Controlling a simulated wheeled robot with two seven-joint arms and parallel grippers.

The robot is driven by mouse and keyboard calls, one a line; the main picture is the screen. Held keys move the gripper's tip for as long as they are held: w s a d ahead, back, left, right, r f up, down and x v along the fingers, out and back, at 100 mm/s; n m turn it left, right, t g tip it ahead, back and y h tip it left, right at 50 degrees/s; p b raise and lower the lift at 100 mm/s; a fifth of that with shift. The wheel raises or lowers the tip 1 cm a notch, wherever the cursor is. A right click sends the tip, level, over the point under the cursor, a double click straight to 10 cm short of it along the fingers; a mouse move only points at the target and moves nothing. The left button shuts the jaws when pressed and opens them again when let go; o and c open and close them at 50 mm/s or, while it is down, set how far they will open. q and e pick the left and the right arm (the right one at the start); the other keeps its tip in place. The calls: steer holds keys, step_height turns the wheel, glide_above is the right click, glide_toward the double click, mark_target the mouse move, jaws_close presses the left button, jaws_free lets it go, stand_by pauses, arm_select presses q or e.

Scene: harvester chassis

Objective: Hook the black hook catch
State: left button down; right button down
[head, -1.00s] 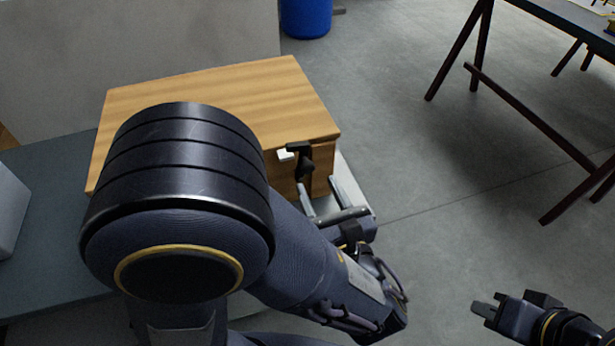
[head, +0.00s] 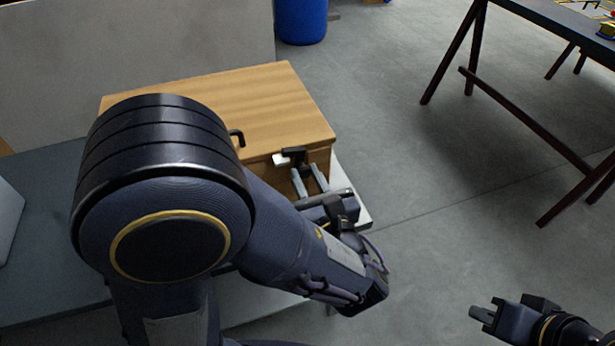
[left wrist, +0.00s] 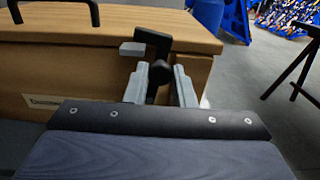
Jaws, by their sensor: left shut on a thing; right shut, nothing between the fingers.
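The black hook catch (head: 293,154) is on the front of the wooden box (head: 280,95), near its right corner. Its upper part lies at the lid edge beside a small pale block (head: 279,161). In the left wrist view the catch (left wrist: 153,40) bends down to a dark rounded part (left wrist: 160,73). My left gripper (head: 309,178) is shut on the catch's lower part, with one grey finger on each side in the left wrist view (left wrist: 161,85). The catch's lower end is partly hidden by the fingers. My right gripper (head: 483,314) is shut and empty, far from the box.
The box stands on a grey table (head: 40,215). A black handle (head: 238,137) rises from the lid. A blue barrel (head: 301,22) and a dark-legged table (head: 530,120) stand beyond. The floor to the right of the box is clear.

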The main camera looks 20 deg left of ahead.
arm_select(q)
steer(key=shift+s+a+n, duration=0.25)
steer(key=shift+a+n, duration=0.15)
steer(key=shift+n, duration=0.6)
steer(key=c, duration=1.3)
jaws_free()
steer(key=shift+s+d, duration=0.1)
steer(key=v, duration=0.7)
steer(key=shift+s+d, duration=0.15)
steer(key=shift+s, duration=0.15)
